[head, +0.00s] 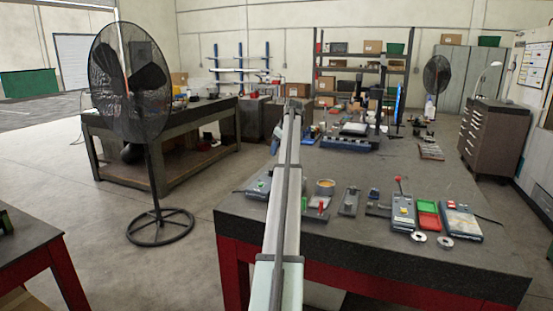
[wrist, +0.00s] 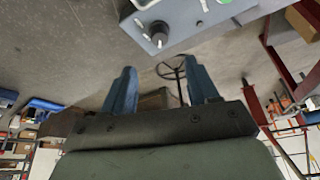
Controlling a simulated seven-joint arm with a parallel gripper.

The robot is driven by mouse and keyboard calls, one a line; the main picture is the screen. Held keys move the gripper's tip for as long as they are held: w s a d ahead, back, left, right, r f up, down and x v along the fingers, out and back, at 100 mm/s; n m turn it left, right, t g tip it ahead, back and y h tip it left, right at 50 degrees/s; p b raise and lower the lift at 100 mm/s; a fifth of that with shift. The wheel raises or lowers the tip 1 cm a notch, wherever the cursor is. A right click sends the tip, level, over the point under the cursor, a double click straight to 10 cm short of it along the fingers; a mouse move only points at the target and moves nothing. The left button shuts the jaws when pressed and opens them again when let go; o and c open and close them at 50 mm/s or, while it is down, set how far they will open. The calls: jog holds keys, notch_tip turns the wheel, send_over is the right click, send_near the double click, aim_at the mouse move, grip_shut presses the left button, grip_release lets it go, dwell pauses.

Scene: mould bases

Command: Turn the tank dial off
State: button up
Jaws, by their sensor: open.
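A pale grey box (wrist: 205,20) with a black round dial (wrist: 158,36) on its face shows at the top of the wrist view; the dial has a light mark on it. My gripper (wrist: 162,78) is open, its two blue fingers apart with nothing between them. The dial lies beyond the fingertips and apart from them. In the head view a small grey box (head: 260,186) sits on the workbench just left of my arm; I cannot tell surely whether it is the same box.
A large fan (head: 158,226) stands left on open floor.

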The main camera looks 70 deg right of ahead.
jog(key=shift+v, duration=1.25)
